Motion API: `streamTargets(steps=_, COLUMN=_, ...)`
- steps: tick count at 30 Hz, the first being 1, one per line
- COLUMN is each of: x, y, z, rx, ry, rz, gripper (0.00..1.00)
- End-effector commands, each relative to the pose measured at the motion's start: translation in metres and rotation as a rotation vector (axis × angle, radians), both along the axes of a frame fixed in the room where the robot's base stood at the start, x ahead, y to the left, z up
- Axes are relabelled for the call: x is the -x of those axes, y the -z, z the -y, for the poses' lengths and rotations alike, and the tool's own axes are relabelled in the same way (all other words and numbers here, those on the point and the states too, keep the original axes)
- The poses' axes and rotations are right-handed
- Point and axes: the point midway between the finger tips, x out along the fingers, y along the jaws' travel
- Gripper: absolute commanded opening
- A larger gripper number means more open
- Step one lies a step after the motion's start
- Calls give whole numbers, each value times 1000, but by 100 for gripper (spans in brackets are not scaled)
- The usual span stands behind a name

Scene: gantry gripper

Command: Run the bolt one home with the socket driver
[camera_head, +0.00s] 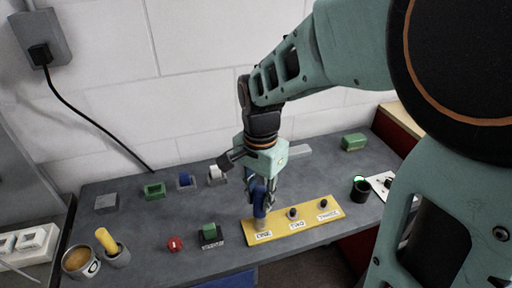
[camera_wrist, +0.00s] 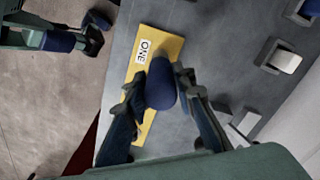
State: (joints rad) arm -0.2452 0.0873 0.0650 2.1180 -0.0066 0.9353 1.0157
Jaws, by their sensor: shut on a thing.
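My gripper (camera_head: 262,200) is shut on the blue handle of the socket driver (camera_wrist: 161,85), which points down over the "ONE" end of the yellow plate (camera_head: 282,236). In the head view the driver's lower end (camera_head: 248,224) stands beside the "ONE" label, which also shows in the wrist view (camera_wrist: 142,51). Bolt one is hidden under the driver, so I cannot tell how far the socket sits on it or how high it stands. Bolt two (camera_head: 292,213) and bolt three (camera_head: 322,203) show dark heads on the plate.
A red ball (camera_head: 174,243) and a green block on a labelled stand (camera_head: 210,235) lie left of the plate. A dark cup (camera_head: 360,190) stands right. Several small blocks line the back.

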Motion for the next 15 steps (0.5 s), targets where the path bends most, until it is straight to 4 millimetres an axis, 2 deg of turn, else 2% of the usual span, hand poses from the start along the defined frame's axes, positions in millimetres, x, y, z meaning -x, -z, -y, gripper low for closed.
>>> streamTargets(steps=5, x=2, y=-2, z=1, rx=2, ry=0, rz=-6, gripper=0)
streamTargets(steps=15, x=0, y=-30, z=0, rx=0, ry=0, rz=-1, gripper=0)
